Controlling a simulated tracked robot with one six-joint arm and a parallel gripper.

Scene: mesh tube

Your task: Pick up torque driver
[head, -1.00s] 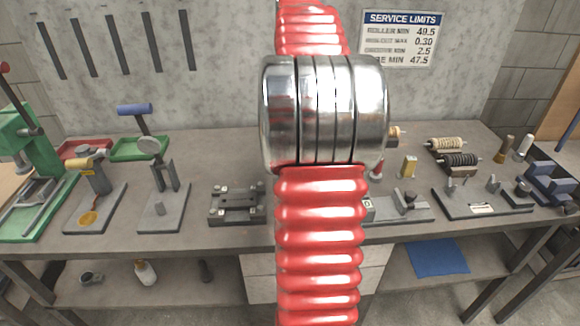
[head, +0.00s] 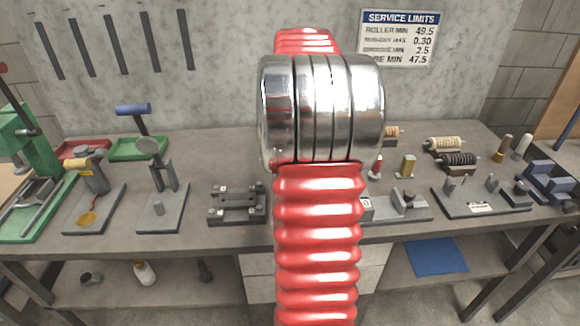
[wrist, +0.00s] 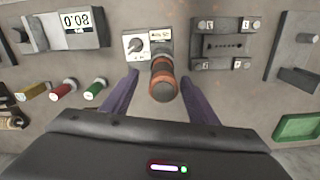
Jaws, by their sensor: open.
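The torque driver appears to be the dark cylinder with orange bands (wrist: 162,82) in the middle of the wrist view. It stands beside a small block with a dial and a label (wrist: 148,45). My gripper (wrist: 160,76) is open, with one purple finger on each side of the driver and visible gaps between. The fingers look apart from it; how deep they reach around it I cannot tell. In the head view my red arm hides both the driver and the gripper.
A bolted grey fixture (wrist: 226,45) is close to the right finger; it also shows in the head view (head: 237,203). A gauge with a display (wrist: 70,30) is at left. Small coloured cylinders (wrist: 64,90) stand near the left finger. A green tray (wrist: 297,128) is at lower right.

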